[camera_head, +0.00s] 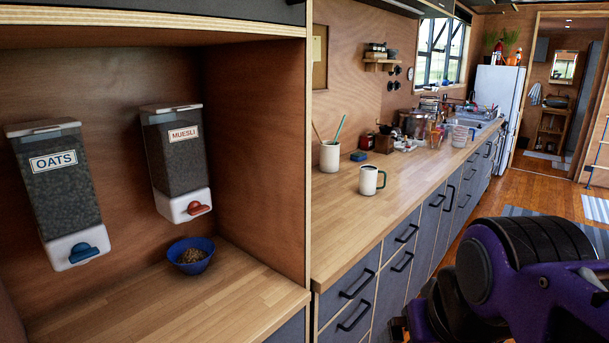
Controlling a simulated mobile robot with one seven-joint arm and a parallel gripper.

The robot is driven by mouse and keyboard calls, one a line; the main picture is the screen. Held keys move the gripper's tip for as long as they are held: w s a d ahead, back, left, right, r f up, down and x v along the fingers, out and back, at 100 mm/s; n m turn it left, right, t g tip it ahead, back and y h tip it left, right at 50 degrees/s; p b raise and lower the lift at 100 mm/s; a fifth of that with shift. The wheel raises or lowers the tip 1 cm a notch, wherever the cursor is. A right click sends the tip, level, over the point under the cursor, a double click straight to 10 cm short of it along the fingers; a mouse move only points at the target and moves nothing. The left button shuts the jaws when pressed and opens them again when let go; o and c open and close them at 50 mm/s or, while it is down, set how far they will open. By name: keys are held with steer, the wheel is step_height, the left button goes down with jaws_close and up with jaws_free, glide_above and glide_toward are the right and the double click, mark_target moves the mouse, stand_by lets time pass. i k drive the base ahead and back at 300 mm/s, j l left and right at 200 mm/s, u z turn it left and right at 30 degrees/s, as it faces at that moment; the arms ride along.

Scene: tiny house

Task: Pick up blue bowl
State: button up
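The blue bowl (196,268) sits upright on the wooden shelf surface (165,312) of the alcove at the left. It holds a brown, grainy food. It stands below the muesli dispenser (177,160), near the alcove's back. Part of my purple and black arm shows at the lower right, well to the right of the bowl and apart from it. My gripper's fingers cannot be made out.
An oats dispenser (57,190) hangs at the far left. An upright panel edge (308,150) separates the alcove from the long counter (340,215). A white mug (371,180) and a cup with utensils (329,156) stand there. The shelf in front of the bowl is clear.

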mark_target(192, 256)
steer(key=u, duration=1.45)
